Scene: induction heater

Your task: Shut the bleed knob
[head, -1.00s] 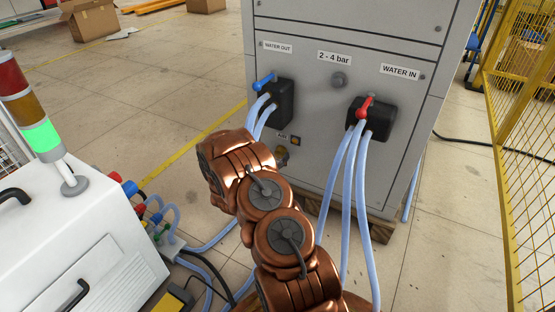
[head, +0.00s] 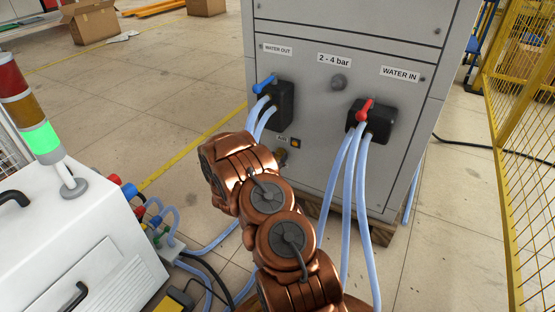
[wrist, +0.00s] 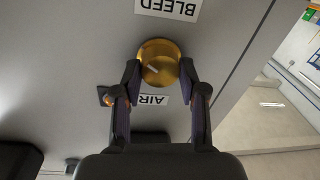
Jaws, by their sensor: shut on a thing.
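The bleed knob (wrist: 160,64) is a round brass-yellow knob on the grey cabinet face. In the wrist view it stands beside an upside-down BLEED label (wrist: 168,8). My gripper (wrist: 160,78) has a finger on each side of the knob and is shut on it. A pale mark shows on the knob's face. In the head view the knob (head: 281,157) is a small brass shape low on the cabinet, partly hidden by my copper arm. The gripper is hidden behind the arm in that view.
A blue-handled valve (head: 265,82) and a red-handled valve (head: 365,110) with blue hoses flank the arm. A yellow mesh fence (head: 525,130) stands at right.

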